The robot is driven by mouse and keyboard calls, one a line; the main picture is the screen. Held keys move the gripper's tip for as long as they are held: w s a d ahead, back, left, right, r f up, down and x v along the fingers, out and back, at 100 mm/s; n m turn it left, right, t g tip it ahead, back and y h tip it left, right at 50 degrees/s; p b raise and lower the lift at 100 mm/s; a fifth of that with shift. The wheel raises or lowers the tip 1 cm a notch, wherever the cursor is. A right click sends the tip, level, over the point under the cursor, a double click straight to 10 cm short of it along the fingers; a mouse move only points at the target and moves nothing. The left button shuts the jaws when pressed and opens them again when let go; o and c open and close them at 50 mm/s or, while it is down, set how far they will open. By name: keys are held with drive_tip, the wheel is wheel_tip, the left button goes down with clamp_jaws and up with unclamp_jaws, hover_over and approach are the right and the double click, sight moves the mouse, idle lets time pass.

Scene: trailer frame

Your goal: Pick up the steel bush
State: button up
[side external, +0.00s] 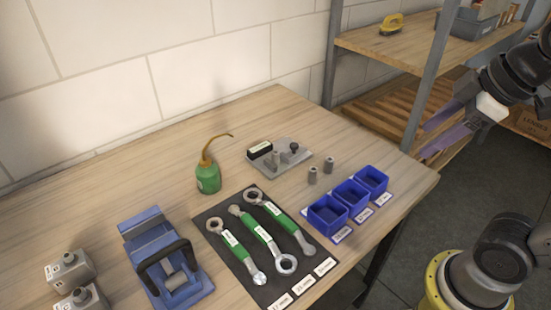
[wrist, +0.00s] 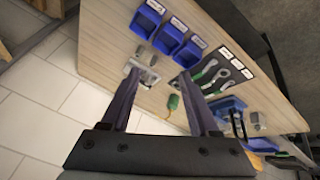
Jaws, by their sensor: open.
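Two small grey metal cylinders, one nearer the oil can (side external: 313,175) and one nearer the shelf (side external: 329,164), stand upright on the wooden table beside the blue bins. Either could be the steel bush; I cannot tell which. Another short grey cylinder (side external: 174,278) sits in the blue vise-like fixture (side external: 150,228). My gripper (side external: 436,132) is open and empty, raised off the table's right end, well apart from the cylinders. In the wrist view my gripper (wrist: 160,76) shows two spread fingers; the cylinders are small and unclear there.
Three blue bins (side external: 328,214) stand near the right edge. A grey plate (side external: 293,166) with pins lies behind the cylinders. A green oil can (side external: 208,178), a black mat (side external: 213,239) with wrenches and grey blocks (side external: 68,268) lie leftward. A shelf post (side external: 421,85) rises behind.

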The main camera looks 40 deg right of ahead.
drive_tip(key=w+r+n, duration=0.4)
drive_tip(key=w, duration=0.1)
drive_tip(key=n+g, duration=0.6)
drive_tip(key=n, duration=0.3)
hover_over(275, 152)
drive_tip(key=f, duration=1.9)
drive_tip(key=shift+s+d+f, duration=0.2)
drive_tip(key=shift+d+f, duration=0.1)
drive_tip(key=shift+f, duration=0.05)
drive_tip(key=shift+w+a+f, duration=0.1)
drive_tip(key=shift+a+f, duration=0.05)
drive_tip(key=shift+f, duration=1.4)
drive_tip(key=shift+w+a+f, duration=0.1)
drive_tip(key=shift+a+f, duration=0.05)
drive_tip(key=shift+f, duration=1.35)
clamp_jaws()
